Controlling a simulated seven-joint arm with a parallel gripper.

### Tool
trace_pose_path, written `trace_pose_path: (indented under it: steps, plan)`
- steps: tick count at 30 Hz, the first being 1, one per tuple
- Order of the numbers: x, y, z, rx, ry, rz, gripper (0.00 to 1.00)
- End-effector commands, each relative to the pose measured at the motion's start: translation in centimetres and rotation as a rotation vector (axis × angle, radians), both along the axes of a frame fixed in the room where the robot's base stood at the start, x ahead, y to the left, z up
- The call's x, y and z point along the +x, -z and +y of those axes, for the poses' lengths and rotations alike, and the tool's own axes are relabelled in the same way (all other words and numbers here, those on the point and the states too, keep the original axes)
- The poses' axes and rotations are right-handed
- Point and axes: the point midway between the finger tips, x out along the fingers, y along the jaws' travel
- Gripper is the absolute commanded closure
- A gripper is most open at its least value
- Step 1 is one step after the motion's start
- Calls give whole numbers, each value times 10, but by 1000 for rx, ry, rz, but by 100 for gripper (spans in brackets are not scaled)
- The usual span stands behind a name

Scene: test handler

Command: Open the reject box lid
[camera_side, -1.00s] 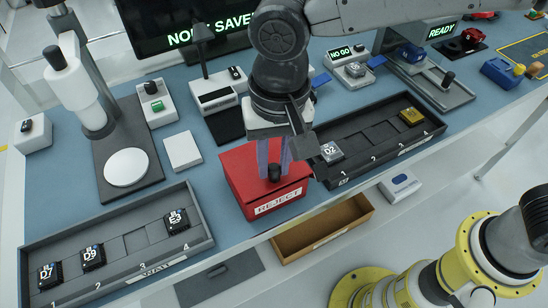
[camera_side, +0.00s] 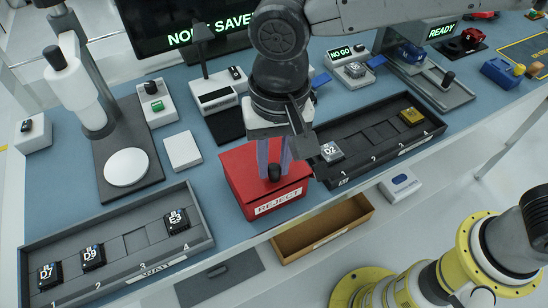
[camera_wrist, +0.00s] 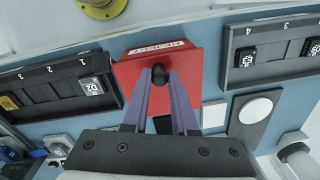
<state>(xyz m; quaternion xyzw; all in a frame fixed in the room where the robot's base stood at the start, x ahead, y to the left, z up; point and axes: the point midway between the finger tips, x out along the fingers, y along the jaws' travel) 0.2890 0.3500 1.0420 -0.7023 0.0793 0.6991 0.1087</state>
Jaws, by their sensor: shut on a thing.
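The red reject box (camera_side: 248,190) stands on the blue bench with its lid flat and closed. A white REJECT label (camera_side: 278,201) is on its front face. A black knob (camera_side: 274,173) stands on the lid. My gripper (camera_side: 274,168) points down over the lid, its two purple fingers shut on the knob. In the wrist view the fingertips (camera_wrist: 160,77) close on either side of the black knob (camera_wrist: 159,73), and the red lid (camera_wrist: 187,63) spreads around it.
A dark tray (camera_side: 382,140) holding chip D2 (camera_side: 331,151) lies close to the right of the box. The WAIT tray (camera_side: 130,262) with several chips is at the left front. An open brown drawer (camera_side: 322,228) is below the bench edge.

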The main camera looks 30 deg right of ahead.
Motion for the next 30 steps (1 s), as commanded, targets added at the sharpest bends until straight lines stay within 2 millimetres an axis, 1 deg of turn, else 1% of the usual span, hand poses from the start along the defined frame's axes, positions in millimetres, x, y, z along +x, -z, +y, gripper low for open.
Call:
trace_pose_path:
  steps: [8, 17, 23, 30]
  plan:
    - [5, -7, -1, -1, 3, 62, 100]
    - [22, -24, -1, 2, 4, 276, 100]
    - [37, -39, -1, 4, 3, 257, 100]
    - [61, -49, -1, 4, 5, 252, 100]
